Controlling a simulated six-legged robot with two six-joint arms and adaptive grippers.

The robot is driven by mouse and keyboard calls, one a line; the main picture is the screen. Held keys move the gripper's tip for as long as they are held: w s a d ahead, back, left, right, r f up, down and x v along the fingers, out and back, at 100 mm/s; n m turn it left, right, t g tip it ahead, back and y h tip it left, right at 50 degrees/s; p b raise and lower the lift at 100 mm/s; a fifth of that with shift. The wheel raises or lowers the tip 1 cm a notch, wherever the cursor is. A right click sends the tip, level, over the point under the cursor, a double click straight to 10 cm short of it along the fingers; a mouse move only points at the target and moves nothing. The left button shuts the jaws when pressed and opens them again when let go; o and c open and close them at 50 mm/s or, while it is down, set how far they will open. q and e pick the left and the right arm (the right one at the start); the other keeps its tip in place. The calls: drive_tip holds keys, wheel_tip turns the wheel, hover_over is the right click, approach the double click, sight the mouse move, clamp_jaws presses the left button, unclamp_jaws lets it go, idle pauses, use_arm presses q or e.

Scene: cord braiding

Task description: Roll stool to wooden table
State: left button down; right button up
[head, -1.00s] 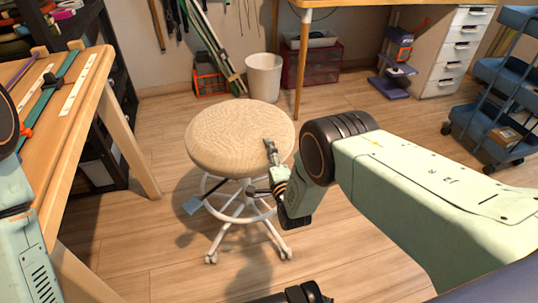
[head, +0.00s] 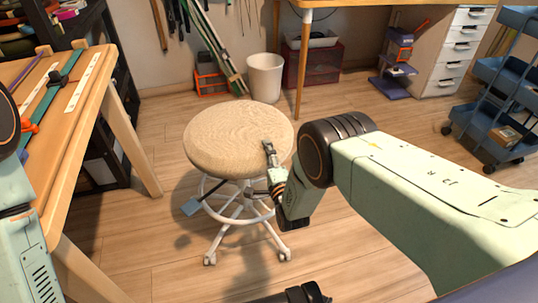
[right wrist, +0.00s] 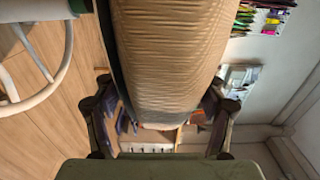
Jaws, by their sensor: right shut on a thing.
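The stool has a round beige seat (head: 235,140) on a white wheeled base (head: 238,222) and stands upright on the floor in the middle of the head view. My right gripper (head: 268,150) is shut on the right edge of the seat. In the right wrist view the seat's side (right wrist: 165,55) lies between the fingers (right wrist: 165,108). A wooden table (head: 112,100) is at the left, apart from the stool, with strips and rulers on top. Part of my left arm shows at the left edge; its gripper is out of view.
A white bin (head: 265,78) stands behind the stool. Another wood-topped table (head: 345,3) is at the back, beside a white drawer unit (head: 458,55). A blue cart (head: 495,95) is at the right. Floor is clear between the stool and the left table.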

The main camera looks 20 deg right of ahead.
drive_tip(key=o, duration=1.9)
drive_tip(key=shift+w+d, duration=0.1)
drive_tip(key=shift+w, duration=0.05)
drive_tip(key=s, duration=1.2)
drive_tip(key=shift+d, duration=0.1)
